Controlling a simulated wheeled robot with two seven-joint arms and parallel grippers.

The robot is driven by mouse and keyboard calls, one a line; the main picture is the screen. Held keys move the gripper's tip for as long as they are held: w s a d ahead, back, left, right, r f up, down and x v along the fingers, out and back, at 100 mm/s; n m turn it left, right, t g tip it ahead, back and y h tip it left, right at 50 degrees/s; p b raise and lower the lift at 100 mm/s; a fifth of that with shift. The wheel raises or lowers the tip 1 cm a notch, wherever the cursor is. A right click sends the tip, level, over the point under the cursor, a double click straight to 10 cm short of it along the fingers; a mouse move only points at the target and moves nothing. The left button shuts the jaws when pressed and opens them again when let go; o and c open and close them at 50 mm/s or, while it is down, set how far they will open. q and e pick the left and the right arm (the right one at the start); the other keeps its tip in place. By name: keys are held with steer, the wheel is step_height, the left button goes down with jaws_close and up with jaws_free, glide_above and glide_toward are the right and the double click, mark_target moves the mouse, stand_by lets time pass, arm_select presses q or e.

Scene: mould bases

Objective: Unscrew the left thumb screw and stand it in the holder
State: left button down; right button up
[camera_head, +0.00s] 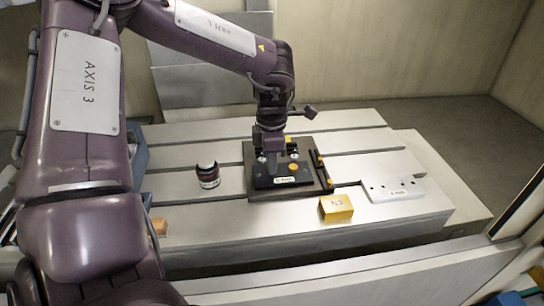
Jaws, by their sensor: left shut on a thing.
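The dark mould base (260,190) lies on the slotted table, with a label on its front edge. A round orange-yellow knob (293,167) shows on its right half. My left gripper (272,170) points down over the left half of the plate and is shut on the left thumb screw, which is mostly hidden by the jaws. I cannot tell whether the screw is still in its hole. The holder, a white block with several dark holes (402,186), lies to the right of the mould base. My right gripper is not in view.
A yellow block (336,208) sits at the front, between base and holder. The slotted metal table (230,220) is otherwise mostly clear; a blue bin (138,157) is at the left.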

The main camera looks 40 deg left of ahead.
arm_select(q)
steer(key=shift+r+p, duration=1.4)
steer(key=shift+r, duration=0.75)
